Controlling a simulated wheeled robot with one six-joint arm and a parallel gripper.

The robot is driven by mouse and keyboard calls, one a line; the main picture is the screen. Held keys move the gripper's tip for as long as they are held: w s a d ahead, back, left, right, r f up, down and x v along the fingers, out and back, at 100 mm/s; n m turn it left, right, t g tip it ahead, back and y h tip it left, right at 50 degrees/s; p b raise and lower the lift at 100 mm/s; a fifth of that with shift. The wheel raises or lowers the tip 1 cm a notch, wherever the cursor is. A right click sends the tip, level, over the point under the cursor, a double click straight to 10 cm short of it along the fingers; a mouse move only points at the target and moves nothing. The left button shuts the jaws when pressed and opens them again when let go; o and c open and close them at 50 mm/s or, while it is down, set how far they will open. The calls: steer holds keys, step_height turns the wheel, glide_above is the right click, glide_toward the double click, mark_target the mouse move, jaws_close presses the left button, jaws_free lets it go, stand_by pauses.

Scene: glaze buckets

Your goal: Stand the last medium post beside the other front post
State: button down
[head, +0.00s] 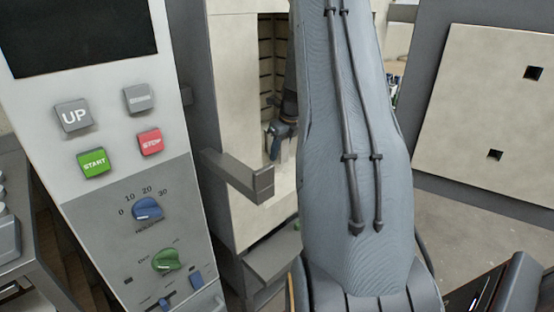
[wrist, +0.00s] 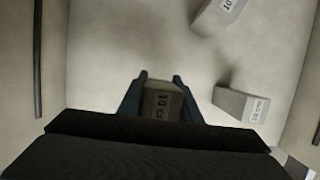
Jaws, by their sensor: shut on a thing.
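In the wrist view my gripper (wrist: 160,79) is shut on a grey post (wrist: 161,104) marked 10 cm, its two blue fingers on either side. Another post (wrist: 238,104) with a 10 cm label stands to the right of it, apart from it, on the pale kiln floor. A further labelled post (wrist: 217,16) is at the top right. In the head view my gripper (head: 283,129) is inside the kiln opening, small and partly hidden by my arm. I cannot tell whether the held post touches the floor.
Pale kiln walls (wrist: 18,75) rise at both sides of the wrist view. Part of another block (wrist: 295,165) shows at the lower right. In the head view a control panel (head: 120,150) stands left and the open kiln door (head: 485,110) right.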

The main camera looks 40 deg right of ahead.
mark_target(285, 139)
steer(key=shift+f, duration=1.95)
steer(key=c, duration=1.3)
jaws_free()
steer(key=shift+f, duration=0.15)
steer(key=b+v, duration=0.1)
steer(key=v, duration=1.1)
